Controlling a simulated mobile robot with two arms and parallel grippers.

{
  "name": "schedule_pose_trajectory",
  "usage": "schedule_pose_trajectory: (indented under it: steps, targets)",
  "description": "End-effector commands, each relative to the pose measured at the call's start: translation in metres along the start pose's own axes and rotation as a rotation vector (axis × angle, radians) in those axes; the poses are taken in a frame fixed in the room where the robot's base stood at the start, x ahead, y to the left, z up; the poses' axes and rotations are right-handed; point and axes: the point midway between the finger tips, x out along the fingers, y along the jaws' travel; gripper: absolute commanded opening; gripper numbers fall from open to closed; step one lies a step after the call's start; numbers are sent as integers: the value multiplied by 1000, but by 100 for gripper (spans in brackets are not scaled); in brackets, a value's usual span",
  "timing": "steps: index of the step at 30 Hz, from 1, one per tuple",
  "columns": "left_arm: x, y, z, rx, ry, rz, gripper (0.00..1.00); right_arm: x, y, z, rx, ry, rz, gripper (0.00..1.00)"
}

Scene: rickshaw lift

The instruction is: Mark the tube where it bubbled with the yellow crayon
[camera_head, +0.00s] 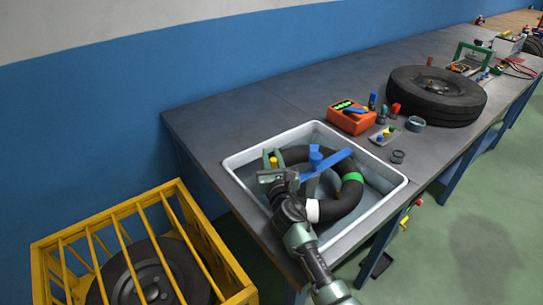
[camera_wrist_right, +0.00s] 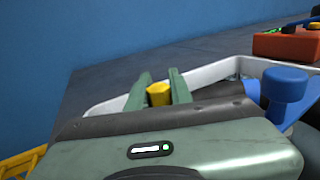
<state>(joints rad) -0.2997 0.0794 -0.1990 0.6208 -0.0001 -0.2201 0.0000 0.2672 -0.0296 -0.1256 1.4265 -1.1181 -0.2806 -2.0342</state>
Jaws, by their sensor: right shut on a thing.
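The black tube (camera_head: 349,196) lies in the white basin of water (camera_head: 399,187) on the workbench. It carries a green band and a white band. A blue bar with a knob (camera_head: 330,167) lies across the tube; it also shows in the right wrist view (camera_wrist_right: 285,88). My right gripper (camera_head: 274,161) is over the left part of the basin, at the tube's upper left side. It is shut on the yellow crayon (camera_wrist_right: 159,94), held between the two green fingers. Whether the crayon touches the tube is hidden. My left gripper is not in view.
An orange box (camera_head: 351,121) with blue, red and green small items stands behind the basin. A tire (camera_head: 437,94) lies farther right on the bench. A yellow cage (camera_head: 133,208) with a wheel stands on the floor at left.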

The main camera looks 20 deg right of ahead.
Motion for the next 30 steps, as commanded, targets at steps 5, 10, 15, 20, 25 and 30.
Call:
schedule_pose_trajectory:
  steps: [5, 10, 15, 20, 25, 30]
  targets:
    - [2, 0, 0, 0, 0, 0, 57, 4, 0, -1, -1, 1, 0, 0]
    - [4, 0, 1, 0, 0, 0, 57, 11, 0, -1, -1, 1, 0, 0]
    - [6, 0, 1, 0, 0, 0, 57, 18, -1, 0, 0, 0, 0, 0]
    - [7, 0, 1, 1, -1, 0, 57, 22, -1, 0, 0, 1, 0, 0]
    - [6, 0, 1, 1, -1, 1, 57, 22, -1, 0, 0, 1, 0, 0]
    - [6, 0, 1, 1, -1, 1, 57, 21, -1, 0, 0, 1, 0, 0]
